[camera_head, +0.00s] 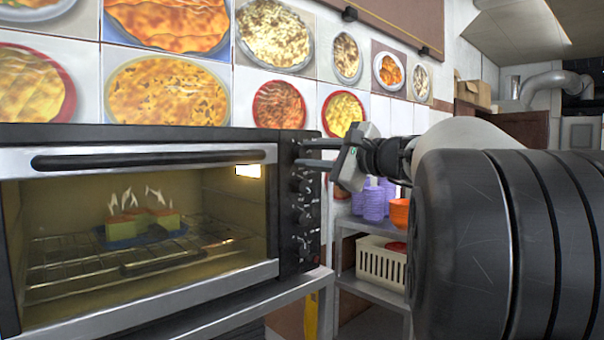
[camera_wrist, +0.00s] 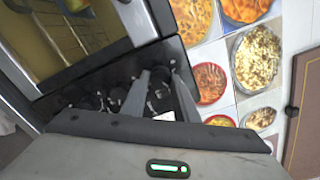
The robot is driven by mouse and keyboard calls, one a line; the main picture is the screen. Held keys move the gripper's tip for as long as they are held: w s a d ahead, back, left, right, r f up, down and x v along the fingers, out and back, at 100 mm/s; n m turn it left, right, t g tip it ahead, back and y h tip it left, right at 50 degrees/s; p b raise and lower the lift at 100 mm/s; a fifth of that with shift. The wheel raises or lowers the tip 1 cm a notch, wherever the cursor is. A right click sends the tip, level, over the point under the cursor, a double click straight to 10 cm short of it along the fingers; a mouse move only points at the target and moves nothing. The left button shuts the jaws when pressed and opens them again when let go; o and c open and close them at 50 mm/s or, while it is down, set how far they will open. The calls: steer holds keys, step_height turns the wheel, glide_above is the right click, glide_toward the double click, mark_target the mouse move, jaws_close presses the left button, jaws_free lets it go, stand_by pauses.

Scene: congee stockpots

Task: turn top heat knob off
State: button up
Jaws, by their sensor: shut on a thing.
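The toaster oven (camera_head: 150,160) has a dark control panel on its right side with several black knobs in a column. My gripper (camera_head: 300,153) reaches in from the right, its two fingers level with the top of the panel. It is shut on the top heat knob, which the fingers mostly hide. In the wrist view, my gripper (camera_wrist: 160,80) has its two grey fingers at the dark panel, with the dark knob between their tips. The knob's pointer angle cannot be read. A lower knob (camera_head: 301,186) sits just below the fingers.
The oven door (camera_head: 150,158) is closed; flames rise from food on a blue plate (camera_head: 140,232) inside, under a lit lamp. A metal shelf (camera_head: 372,290) at the right holds purple cups (camera_head: 374,203), an orange bowl (camera_head: 399,213) and a cream basket (camera_head: 381,266). A picture-tiled wall stands behind.

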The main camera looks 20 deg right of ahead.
steer(key=n+b, duration=0.6)
steer(key=shift+f+n, duration=0.2)
steer(key=shift+n, duration=0.1)
steer(key=n+b, duration=0.1)
steer(key=n, duration=0.1)
steer(key=n+b, duration=0.3)
steer(key=shift+r+n, duration=0.25)
steer(key=shift+n, duration=0.05)
steer(key=o, duration=1.1)
steer(key=shift+c, duration=0.2)
steer(key=v, duration=1.7)
steer(key=shift+s+p, duration=0.2)
steer(key=shift+p, duration=0.25)
steer(key=shift+r, duration=0.1)
